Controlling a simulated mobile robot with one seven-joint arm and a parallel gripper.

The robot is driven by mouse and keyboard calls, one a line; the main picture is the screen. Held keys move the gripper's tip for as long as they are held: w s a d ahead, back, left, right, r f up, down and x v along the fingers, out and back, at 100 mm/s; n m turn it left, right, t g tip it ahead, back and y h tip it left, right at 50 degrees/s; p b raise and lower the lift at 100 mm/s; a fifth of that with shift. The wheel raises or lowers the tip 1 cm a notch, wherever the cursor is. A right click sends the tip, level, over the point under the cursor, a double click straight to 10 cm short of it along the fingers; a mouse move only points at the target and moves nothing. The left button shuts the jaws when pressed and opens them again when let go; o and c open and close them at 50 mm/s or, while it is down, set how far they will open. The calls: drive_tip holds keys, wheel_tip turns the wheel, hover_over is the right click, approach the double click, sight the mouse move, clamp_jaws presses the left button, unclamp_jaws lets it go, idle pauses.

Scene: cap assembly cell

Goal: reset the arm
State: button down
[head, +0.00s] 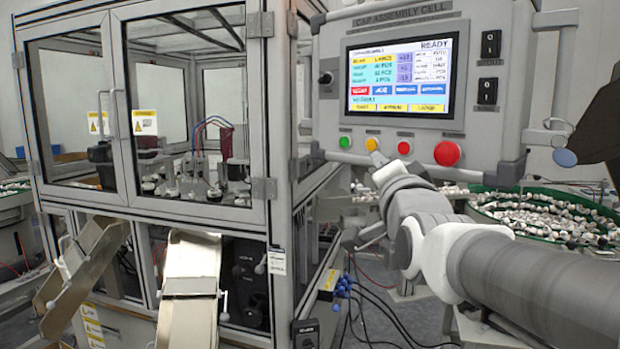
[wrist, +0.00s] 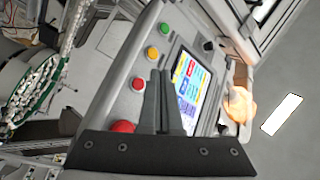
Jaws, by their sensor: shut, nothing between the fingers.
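My gripper (head: 374,152) is at the front of the control panel (head: 333,70), just below the yellow button (head: 372,144). In the wrist view its two dark fingers (wrist: 160,78) lie together, shut and empty, in front of the panel between the button row and the screen. Whether the fingertips touch the panel cannot be told. My arm reaches in from the lower right of the head view.
The panel carries a lit screen (head: 400,78) reading READY, a green button (head: 344,142), a small red button (head: 404,147), a large red button (head: 447,153) and black switches (head: 487,91). A glass-doored machine (head: 272,120) stands left; a green-rimmed bowl of parts (head: 545,236) stands right.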

drive_tip(key=s+f+n+g+p, duration=0.1)
drive_tip(key=s+f+n+g, duration=0.4)
drive_tip(key=s+f, duration=0.6)
drive_tip(key=s+d+f+n+g, duration=0.1)
drive_tip(key=s+f+n+g, duration=0.5)
drive_tip(key=s+f+g, duration=0.3)
drive_tip(key=s+f, duration=0.3)
drive_tip(key=f, duration=0.1)
drive_tip(key=shift+s+d+f+p, duration=0.2)
drive_tip(key=shift+s+f+p, duration=0.1)
drive_tip(key=shift+f+p, duration=0.1)
